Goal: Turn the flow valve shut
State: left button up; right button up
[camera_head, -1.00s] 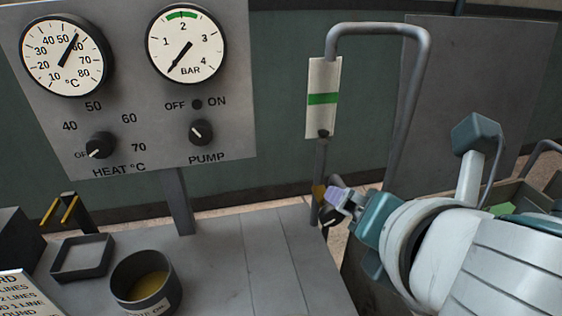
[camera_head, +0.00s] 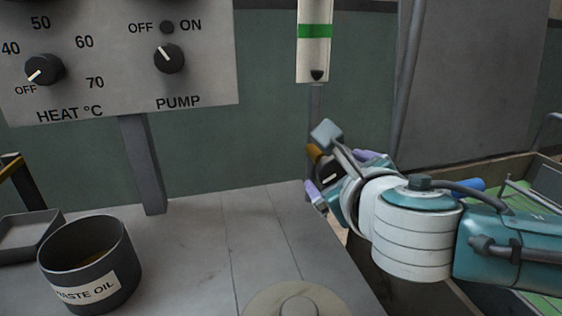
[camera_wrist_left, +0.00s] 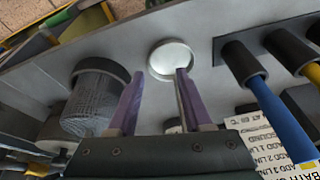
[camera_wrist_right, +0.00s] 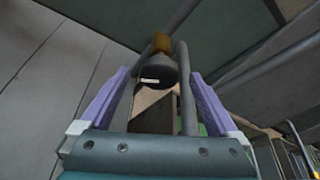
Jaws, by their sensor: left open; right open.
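The flow valve is a dark round knob (camera_head: 329,172) with a white line and a brass fitting (camera_head: 314,152), below the flow tube (camera_head: 314,52) with a green band. In the right wrist view the knob (camera_wrist_right: 156,74) faces me between the purple fingers, its white line lying nearly level. My right gripper (camera_head: 340,176) is open around or just in front of the knob; contact cannot be told. My left gripper (camera_wrist_left: 157,98) is open and empty over the bench, near a pale round disc (camera_wrist_left: 173,60), outside the head view.
The control panel (camera_head: 118,88) with heat and pump knobs stands at left. A waste oil pot (camera_head: 88,268) and a shallow tray (camera_head: 25,238) sit on the bench (camera_head: 200,250). Blue and yellow handled tools (camera_wrist_left: 282,122) stand in holders near my left gripper. A pipe (camera_head: 404,95) rises behind my right arm.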

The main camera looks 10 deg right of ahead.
aim_at(334, 170)
jog(key=shift+b+x, duration=0.45)
jog(key=shift+x, duration=1.15)
jog(key=c, duration=1.3)
